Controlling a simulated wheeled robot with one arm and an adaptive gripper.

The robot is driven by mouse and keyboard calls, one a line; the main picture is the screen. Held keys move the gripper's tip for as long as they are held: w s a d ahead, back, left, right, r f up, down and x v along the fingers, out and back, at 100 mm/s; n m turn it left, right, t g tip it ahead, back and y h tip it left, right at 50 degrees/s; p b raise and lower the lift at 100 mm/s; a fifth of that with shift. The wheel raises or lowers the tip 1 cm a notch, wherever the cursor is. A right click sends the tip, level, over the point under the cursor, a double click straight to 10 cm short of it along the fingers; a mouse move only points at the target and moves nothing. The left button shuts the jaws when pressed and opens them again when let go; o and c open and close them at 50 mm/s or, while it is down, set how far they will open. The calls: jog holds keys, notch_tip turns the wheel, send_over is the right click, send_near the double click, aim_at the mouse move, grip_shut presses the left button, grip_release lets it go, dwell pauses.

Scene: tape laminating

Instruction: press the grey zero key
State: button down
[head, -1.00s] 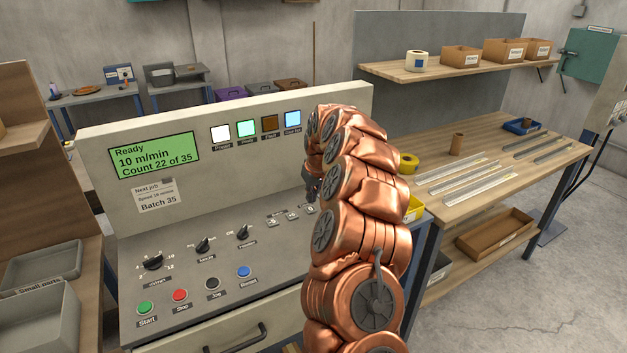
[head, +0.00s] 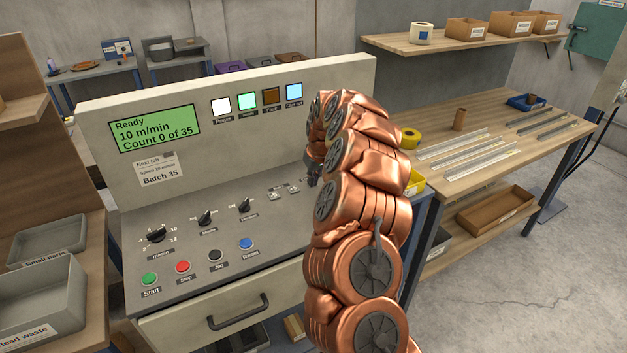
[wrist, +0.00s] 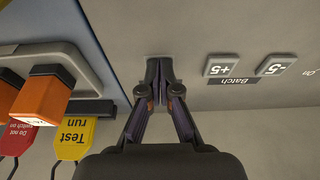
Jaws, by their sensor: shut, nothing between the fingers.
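My gripper (wrist: 165,85) is shut and empty, its fingertips down at the console's sloped panel in the wrist view. In the head view my gripper (head: 312,180) is partly behind my arm. The grey zero key is not visible; the fingertips cover the spot in the row right beside the grey +5 key (wrist: 227,64). The grey -5 key (wrist: 274,65) lies beyond that, with a "Batch" label by them. The console display (head: 155,130) reads "Ready, 10 m/min, Count 0 of 35".
Three knobs, including the large one (head: 156,235), and several push buttons, such as green Start (head: 149,279), sit left on the panel. An orange block (wrist: 38,100) and a yellow "Test run" tag (wrist: 74,138) are close to my gripper in the wrist view.

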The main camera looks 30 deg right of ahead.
aim_at(317, 191)
jog(key=shift+s+a+f, duration=0.1)
jog(key=shift+s+f, duration=0.1)
jog(key=shift+f, duration=0.5)
jog(key=shift+r+b, duration=0.3)
jog(key=shift+r, duration=0.2)
jog(key=w+b+v, duration=0.1)
jog(key=b+v, duration=0.1)
jog(key=v, duration=1.2)
jog(key=shift+w+r+b, duration=0.2)
jog(key=shift+w+b, duration=0.1)
jog(key=shift+b, duration=0.1)
